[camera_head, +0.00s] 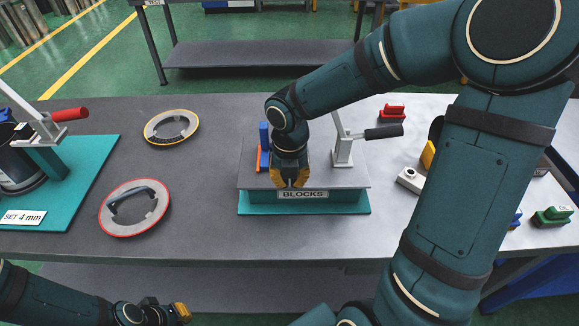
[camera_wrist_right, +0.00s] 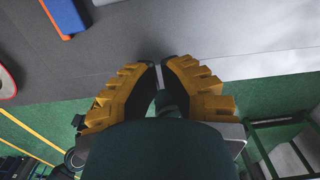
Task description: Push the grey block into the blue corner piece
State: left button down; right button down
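The blue corner piece (camera_head: 264,146), blue with an orange part, stands on the left of the grey plate of the fixture marked BLOCKS; it also shows at the upper left of the right wrist view (camera_wrist_right: 66,14). My right gripper (camera_head: 290,182) points down over the plate's front, to the right of the corner piece and apart from it. In the right wrist view its fingertips are close together on a narrow pale grey piece, seemingly the grey block (camera_wrist_right: 158,77), mostly hidden by the fingers. My left gripper (camera_head: 182,312) is at the lower left, off the table; its opening is unclear.
A toggle clamp (camera_head: 343,150) with a black handle stands right of the gripper on the plate. A red-rimmed ring (camera_head: 109,222) and a yellow-rimmed ring (camera_head: 153,136) lie to the left. Small coloured pieces and a red piece (camera_head: 392,113) lie to the right.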

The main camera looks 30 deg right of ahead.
jog(key=shift+w+d+f, duration=0.15)
jog(key=shift+w+d, duration=0.4)
jog(key=shift+w, duration=0.35)
jog(key=shift+w+d+f, duration=0.1)
jog(key=shift+w+d, duration=0.4)
jog(key=shift+w, duration=0.35)
jog(key=shift+w+d+r+p, duration=0.2)
jog(key=shift+w+p, duration=0.25)
jog(key=shift+p, duration=0.3)
jog(key=shift+w+d, duration=0.1)
jog(key=shift+d, duration=0.05)
jog(key=shift+f, duration=0.1)
